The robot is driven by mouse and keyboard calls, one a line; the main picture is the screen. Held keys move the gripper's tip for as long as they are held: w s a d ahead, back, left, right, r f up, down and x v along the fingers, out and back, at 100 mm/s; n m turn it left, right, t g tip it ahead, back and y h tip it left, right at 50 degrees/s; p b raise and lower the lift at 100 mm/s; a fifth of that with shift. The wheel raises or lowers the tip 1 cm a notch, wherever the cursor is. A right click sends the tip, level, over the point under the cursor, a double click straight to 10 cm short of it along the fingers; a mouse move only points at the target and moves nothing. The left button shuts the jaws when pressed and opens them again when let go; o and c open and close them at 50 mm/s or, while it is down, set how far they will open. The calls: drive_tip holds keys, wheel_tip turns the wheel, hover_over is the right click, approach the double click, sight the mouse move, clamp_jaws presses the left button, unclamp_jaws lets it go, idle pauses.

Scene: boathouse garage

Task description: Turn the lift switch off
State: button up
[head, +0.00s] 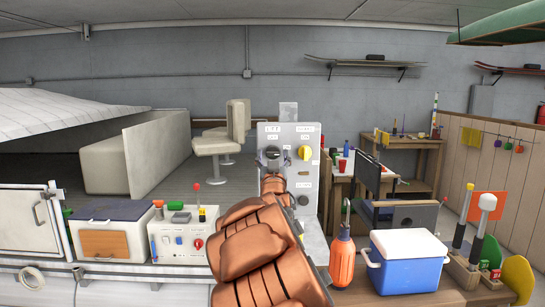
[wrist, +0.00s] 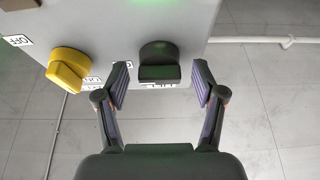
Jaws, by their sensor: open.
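A light grey control panel (head: 289,215) stands upright behind my arm in the head view. It carries a dark rotary knob (head: 272,152) at upper left and a yellow knob (head: 304,153) at upper right. The label above the dark knob seems to read LIFT. In the wrist view, the dark knob (wrist: 158,62) is near the top middle, and the yellow knob (wrist: 68,69) is to its left. My gripper (wrist: 161,78) is open, with one finger on each side of the dark knob. I see gaps beside the knob. Its setting is unclear.
A box with a red knob and small levers (head: 184,240) stands left of my arm. A green glow shows on the panel in the wrist view.

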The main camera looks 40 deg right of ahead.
drive_tip(key=c, duration=1.1)
drive_tip(key=shift+c, duration=0.2)
drive_tip(key=shift+n, duration=0.5)
drive_tip(key=n+t+y+b, duration=0.1)
drive_tip(key=n+y, duration=0.1)
drive_tip(key=n, duration=0.2)
drive_tip(key=shift+s+d, duration=0.1)
drive_tip(key=n+y, duration=0.1)
drive_tip(key=n, duration=0.2)
drive_tip(key=n+y, duration=0.2)
drive_tip(key=n, duration=0.1)
drive_tip(key=shift+d+r+t+y, duration=0.1)
drive_tip(key=shift+r+t+y, duration=0.1)
drive_tip(key=shift+t+y, duration=0.15)
drive_tip(key=n+y+p, duration=0.1)
drive_tip(key=n, duration=0.3)
drive_tip(key=n+g+y+p, duration=0.1)
drive_tip(key=n+p, duration=0.1)
drive_tip(key=n, duration=0.1)
drive_tip(key=shift+r+n+y+p, duration=0.15)
drive_tip(key=shift+n+y+p, duration=0.15)
drive_tip(key=shift+n, duration=0.1)
drive_tip(key=shift+n+g+y+p, duration=0.25)
drive_tip(key=shift+n+g+p, duration=0.5)
drive_tip(key=shift+n, duration=0.95)
